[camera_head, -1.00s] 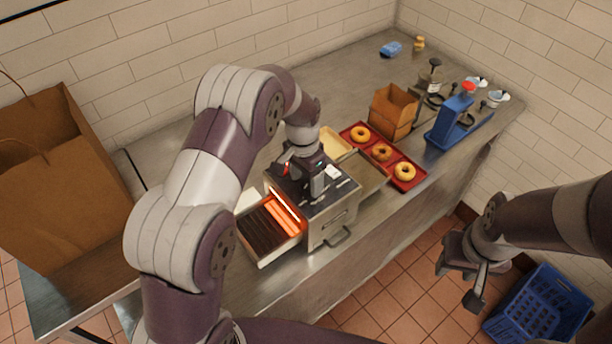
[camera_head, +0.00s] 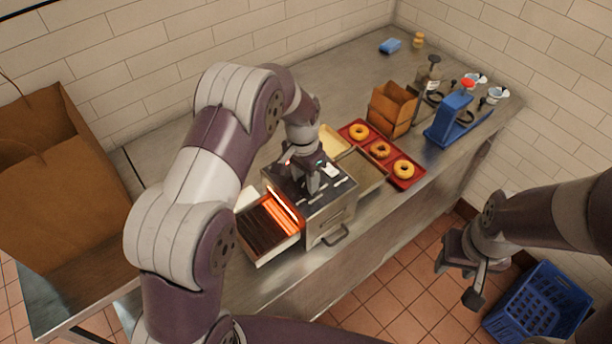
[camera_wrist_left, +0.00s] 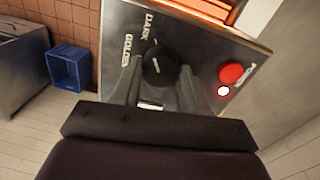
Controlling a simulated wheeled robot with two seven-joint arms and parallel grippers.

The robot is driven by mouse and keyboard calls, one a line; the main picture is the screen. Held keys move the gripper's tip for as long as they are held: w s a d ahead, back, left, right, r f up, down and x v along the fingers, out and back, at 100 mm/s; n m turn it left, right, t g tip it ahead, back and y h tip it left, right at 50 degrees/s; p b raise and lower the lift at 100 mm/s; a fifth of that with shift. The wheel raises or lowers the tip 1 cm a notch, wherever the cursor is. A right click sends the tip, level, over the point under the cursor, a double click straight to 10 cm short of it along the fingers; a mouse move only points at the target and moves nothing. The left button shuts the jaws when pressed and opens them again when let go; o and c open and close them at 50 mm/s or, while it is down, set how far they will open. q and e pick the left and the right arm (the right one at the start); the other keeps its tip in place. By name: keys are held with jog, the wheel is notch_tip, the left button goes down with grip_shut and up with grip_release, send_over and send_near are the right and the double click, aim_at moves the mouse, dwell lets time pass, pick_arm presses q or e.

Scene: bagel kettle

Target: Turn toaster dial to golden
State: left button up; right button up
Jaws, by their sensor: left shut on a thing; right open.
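The toaster (camera_head: 330,218) stands on the steel counter with its control panel facing up. Its black dial (camera_wrist_left: 160,68) shows in the left wrist view, with the words DARK (camera_wrist_left: 148,24) and GOLDEN (camera_wrist_left: 129,50) printed beside it. A short white mark shows on the dial; which label it points to is hard to tell. My left gripper (camera_head: 313,184) is over the panel, its fingers shut on the dial from both sides, as the left wrist view shows. A red POWER button (camera_wrist_left: 231,73) has a lit lamp below it. My right gripper (camera_head: 470,283) is open and empty, off the counter's front.
Orange heating bars glow in the toaster's tray (camera_head: 268,262). A red tray (camera_head: 411,180) with bagels, a brown box (camera_head: 389,110) and a blue slicer-like device (camera_head: 452,121) stand to the right. A paper bag (camera_head: 60,225) is left, a blue crate (camera_head: 540,309) on the floor.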

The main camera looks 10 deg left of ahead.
pick_arm(q)
jog(key=n+b, duration=0.1)
jog(key=n, duration=0.4)
jog(key=shift+a+n, duration=0.1)
jog(key=shift+n, duration=0.2)
jog(key=n, duration=0.5)
jog(key=shift+r+t, duration=0.1)
jog(key=shift+t, duration=0.3)
jog(key=shift+n, duration=0.4)
jog(key=o, duration=1)
jog(key=shift+s, duration=0.1)
jog(key=shift+o, duration=0.2)
jog(key=shift+s, duration=0.15)
jog(key=shift+r, duration=0.1)
